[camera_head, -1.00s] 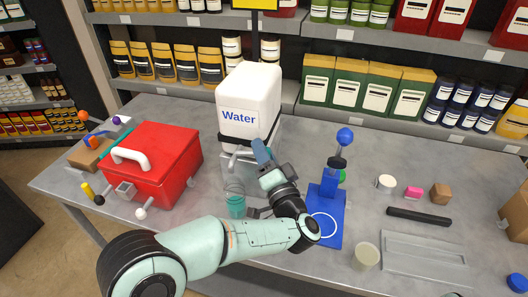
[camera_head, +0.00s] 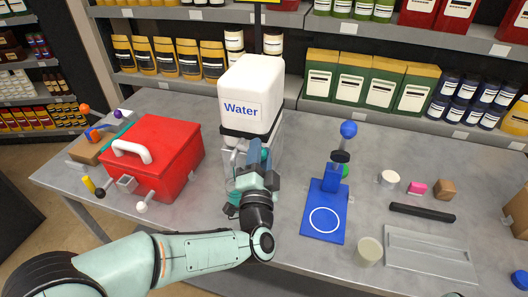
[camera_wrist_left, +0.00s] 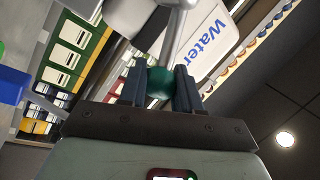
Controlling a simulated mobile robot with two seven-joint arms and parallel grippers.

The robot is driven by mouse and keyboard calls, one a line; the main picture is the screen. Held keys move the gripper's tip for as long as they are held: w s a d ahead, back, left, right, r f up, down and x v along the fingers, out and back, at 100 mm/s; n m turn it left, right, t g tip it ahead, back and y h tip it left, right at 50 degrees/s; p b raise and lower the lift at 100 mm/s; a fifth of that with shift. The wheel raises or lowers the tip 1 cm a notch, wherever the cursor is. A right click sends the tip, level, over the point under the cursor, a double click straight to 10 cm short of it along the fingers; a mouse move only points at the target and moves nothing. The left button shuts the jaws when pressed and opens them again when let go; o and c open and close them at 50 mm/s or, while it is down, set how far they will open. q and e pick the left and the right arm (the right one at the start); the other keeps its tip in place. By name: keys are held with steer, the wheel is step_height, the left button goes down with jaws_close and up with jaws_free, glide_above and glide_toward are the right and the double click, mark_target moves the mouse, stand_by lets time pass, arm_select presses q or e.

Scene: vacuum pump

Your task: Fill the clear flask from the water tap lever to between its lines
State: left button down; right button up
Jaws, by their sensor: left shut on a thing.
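The white water tank (camera_head: 252,82) labelled "Water" stands on a clear stand at the back of the table. It also shows in the left wrist view (camera_wrist_left: 200,65). The tap lever's round teal knob (camera_wrist_left: 160,82) lies between my left fingers in the left wrist view, with a grey metal tap part above it. My left gripper (camera_head: 260,155) is in front of the tank's base, shut on this knob. The clear flask cannot be made out for certain; my left gripper and wrist cover much of the area below the tap.
A red box (camera_head: 158,160) with a white handle stands to the left. A blue stand (camera_head: 325,205) with a white ring on its base stands to the right. A beige cup (camera_head: 369,251), a black bar (camera_head: 422,213) and a grey tray (camera_head: 430,262) lie farther right.

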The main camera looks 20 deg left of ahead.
arm_select(q)
steer(key=shift+s+a+m+h, duration=0.15)
steer(key=shift+m+h, duration=0.15)
steer(key=shift+h, duration=0.2)
steer(key=c, duration=1.1)
jaws_free()
steer(key=b+v, duration=0.2)
steer(key=v, duration=1.1)
steer(key=shift+s+b, duration=0.15)
steer(key=shift+b, duration=0.15)
